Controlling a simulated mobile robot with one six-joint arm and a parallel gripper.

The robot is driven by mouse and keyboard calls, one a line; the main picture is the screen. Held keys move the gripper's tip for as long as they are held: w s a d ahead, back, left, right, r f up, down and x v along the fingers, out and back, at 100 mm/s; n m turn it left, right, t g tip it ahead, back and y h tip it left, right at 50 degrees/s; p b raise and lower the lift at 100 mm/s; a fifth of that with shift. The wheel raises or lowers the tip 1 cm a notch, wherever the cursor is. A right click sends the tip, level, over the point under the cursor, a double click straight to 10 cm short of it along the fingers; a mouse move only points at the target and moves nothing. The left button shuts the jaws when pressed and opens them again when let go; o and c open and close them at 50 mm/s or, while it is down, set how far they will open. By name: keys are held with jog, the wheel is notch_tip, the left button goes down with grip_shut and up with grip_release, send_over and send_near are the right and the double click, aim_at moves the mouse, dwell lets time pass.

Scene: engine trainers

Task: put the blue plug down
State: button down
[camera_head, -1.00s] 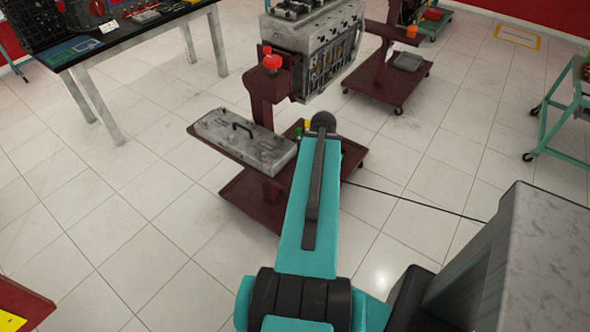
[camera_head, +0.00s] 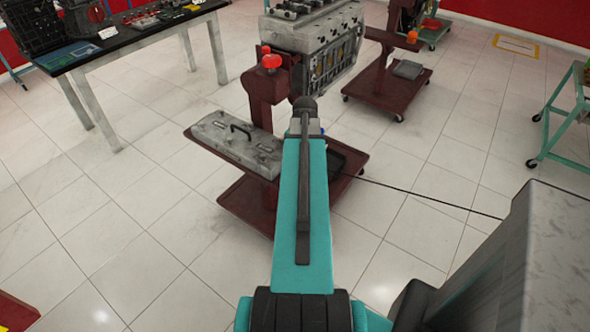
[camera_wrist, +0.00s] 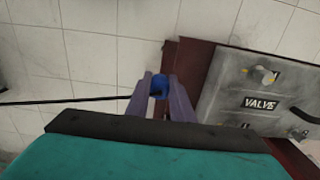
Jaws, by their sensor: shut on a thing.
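The blue plug (camera_wrist: 159,86) is held between the two purple-grey fingers of my gripper (camera_wrist: 159,82) in the wrist view. A small blue spot beside my arm's end in the head view may be the plug (camera_head: 323,131); my arm hides the gripper there. In the wrist view, the plug appears over or near the left edge of a dark red stand (camera_wrist: 190,58). I cannot tell whether it touches anything below.
The dark red engine stand (camera_head: 262,92) carries a grey engine (camera_head: 318,38). A grey valve box (camera_head: 222,137) with a handle lies on its left shelf; its "VALVE" label shows in the wrist view. A black cable (camera_head: 420,197) crosses the open tiled floor.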

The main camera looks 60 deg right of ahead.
jog(key=shift+w+d+f+b, duration=0.1)
jog(key=shift+w+d, duration=0.2)
jog(key=shift+w, duration=0.45)
jog(key=shift+w+d+f+b, duration=0.15)
jog(key=shift+w+d, duration=0.2)
jog(key=shift+w, duration=0.45)
jog(key=shift+w+d+b, duration=0.1)
jog(key=shift+w+d, duration=0.2)
jog(key=shift+w, duration=0.45)
jog(key=shift+f+b, duration=1.35)
jog(key=shift+f, duration=0.4)
jog(key=shift+f, duration=0.15)
jog(key=c, duration=1.6)
grip_release()
jog(key=shift+o, duration=0.2)
notch_tip(320, 180, up, 12)
jog(key=b, duration=0.1)
